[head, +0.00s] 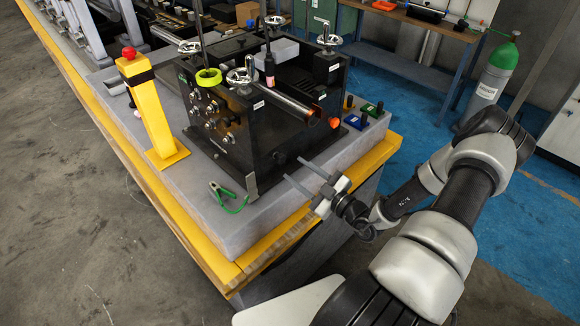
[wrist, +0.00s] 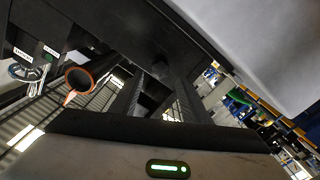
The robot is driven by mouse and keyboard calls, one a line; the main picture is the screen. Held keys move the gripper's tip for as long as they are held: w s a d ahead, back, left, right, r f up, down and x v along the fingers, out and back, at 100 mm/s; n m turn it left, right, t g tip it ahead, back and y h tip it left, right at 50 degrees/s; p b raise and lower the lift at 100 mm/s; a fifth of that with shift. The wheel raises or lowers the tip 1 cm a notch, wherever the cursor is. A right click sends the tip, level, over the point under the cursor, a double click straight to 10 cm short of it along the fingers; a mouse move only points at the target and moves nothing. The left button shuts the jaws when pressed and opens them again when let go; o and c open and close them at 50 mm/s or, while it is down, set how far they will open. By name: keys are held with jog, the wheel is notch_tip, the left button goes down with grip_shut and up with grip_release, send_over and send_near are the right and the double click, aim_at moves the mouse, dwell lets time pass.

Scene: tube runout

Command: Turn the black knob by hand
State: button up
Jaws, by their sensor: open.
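A round black knob (head: 279,158) sits low on the end face of the black machine (head: 262,140) in the head view. My gripper (head: 293,170) is just to the right of and below the knob, its two thin fingers apart and pointing at that face. No contact with the knob shows. In the wrist view the open fingers (wrist: 158,78) reach toward the dark machine; the knob cannot be made out clearly against it.
A tube (head: 293,104) with an orange end projects above the knob; its open end (wrist: 78,78) shows in the wrist view. A yellow post (head: 148,108) with a red button and a green clip (head: 222,190) are on the bench (head: 190,212). A gas cylinder (head: 490,85) stands right.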

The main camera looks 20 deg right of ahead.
aim_at(283, 161)
jog(key=b+x, duration=0.1)
jog(key=x, duration=0.3)
jog(key=shift+w+a+f, duration=0.1)
jog(key=shift+w, duration=0.15)
jog(key=shift+w+a, duration=0.1)
jog(key=c, duration=0.8)
